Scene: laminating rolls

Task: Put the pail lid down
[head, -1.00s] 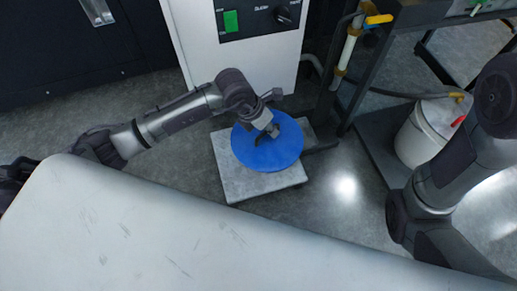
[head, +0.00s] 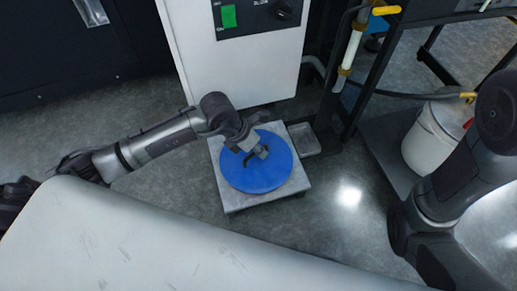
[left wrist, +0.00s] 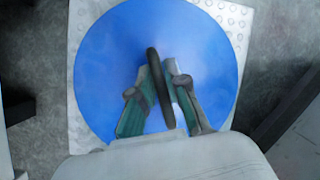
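The pail lid is a round blue disc (head: 245,180) with a dark bar handle (left wrist: 158,85). In the head view it lies flat over a square grey platform (head: 292,188) on the floor and looks to be resting on it. The left wrist view shows the lid (left wrist: 105,65) from above, within the dimpled platform's side edges. My left gripper (head: 260,153) is over the lid's middle. Its green-padded fingers (left wrist: 159,66) close in on both sides of the handle near their tips. My right arm shows at the right, but its gripper is out of view.
A white machine (head: 235,70) with a green switch stands behind the platform. A white pail (head: 432,138) stands on a dark shelf base at the right, by a metal frame (head: 365,85). A small grey tray (head: 305,140) lies beside the platform.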

